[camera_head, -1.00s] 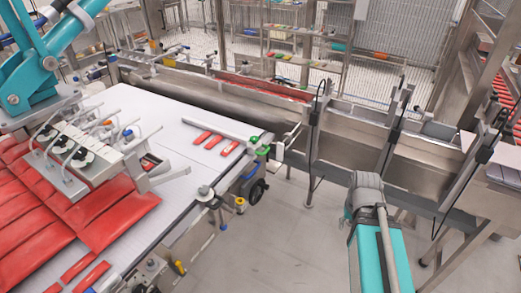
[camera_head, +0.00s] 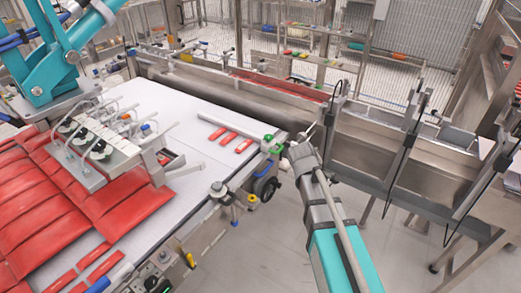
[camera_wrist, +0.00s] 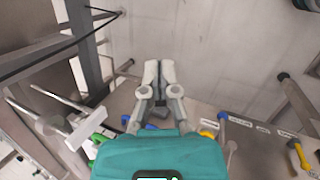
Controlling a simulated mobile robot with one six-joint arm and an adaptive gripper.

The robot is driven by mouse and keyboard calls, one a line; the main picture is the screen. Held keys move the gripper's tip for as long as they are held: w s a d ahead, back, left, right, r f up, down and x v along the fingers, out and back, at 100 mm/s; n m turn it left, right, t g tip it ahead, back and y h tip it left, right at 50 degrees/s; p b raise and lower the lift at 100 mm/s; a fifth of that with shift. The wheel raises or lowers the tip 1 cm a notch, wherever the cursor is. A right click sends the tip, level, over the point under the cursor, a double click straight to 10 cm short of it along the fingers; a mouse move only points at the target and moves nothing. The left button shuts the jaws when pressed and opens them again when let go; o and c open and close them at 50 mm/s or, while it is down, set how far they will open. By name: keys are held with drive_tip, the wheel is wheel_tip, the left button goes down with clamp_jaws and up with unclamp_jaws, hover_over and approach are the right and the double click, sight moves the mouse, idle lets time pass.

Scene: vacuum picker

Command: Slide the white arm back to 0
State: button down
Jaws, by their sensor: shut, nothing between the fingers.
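The white arm (camera_head: 230,126) is a thin pale bar reaching over the white belt's far right corner in the head view. It meets a green clamp (camera_head: 267,142) at the belt's edge. A pale bar with a block on its end (camera_wrist: 60,122), probably part of this arm, shows in the wrist view, left of my gripper and apart from it. My gripper (camera_wrist: 158,70) has its two grey fingers together, with nothing between them. In the head view my teal and grey arm reaches up beside the belt corner, its end close to the clamp; contact cannot be told. No scale reading is legible.
Red packs (camera_head: 60,200) lie on the belt (camera_head: 190,185) at left, under a suction head (camera_head: 105,145). A steel conveyor (camera_head: 400,160) stands behind and right of my arm. Yellow (camera_wrist: 222,116) and blue handles are right in the wrist view. Floor at front right is clear.

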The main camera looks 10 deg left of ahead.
sight(263, 150)
drive_tip(key=w+a+r+n+t, duration=0.2)
drive_tip(key=a+n, duration=0.6)
drive_tip(key=a, duration=0.5)
drive_tip(key=w+a+r+n+t, duration=0.2)
drive_tip(key=a+n, duration=0.6)
drive_tip(key=a, duration=0.5)
drive_tip(key=shift+w+a+r+n+t+p, duration=0.15)
drive_tip(key=shift+a+r+n+t+p, duration=0.25)
drive_tip(key=shift+r+t, duration=0.4)
drive_tip(key=shift+f, duration=0.1)
drive_tip(key=shift+b+x, duration=0.55)
drive_tip(key=shift+x, duration=0.25)
drive_tip(key=b+x, duration=0.5)
drive_tip(key=x, duration=0.3)
drive_tip(key=shift+w+f+b, duration=0.1)
drive_tip(key=shift+f+b, duration=0.05)
drive_tip(key=shift+b, duration=0.15)
drive_tip(key=w, duration=0.1)
drive_tip(key=w+d, duration=0.1)
drive_tip(key=shift+w, duration=0.35)
drive_tip(key=shift+w+d, duration=0.25)
drive_tip(key=shift+w, duration=0.35)
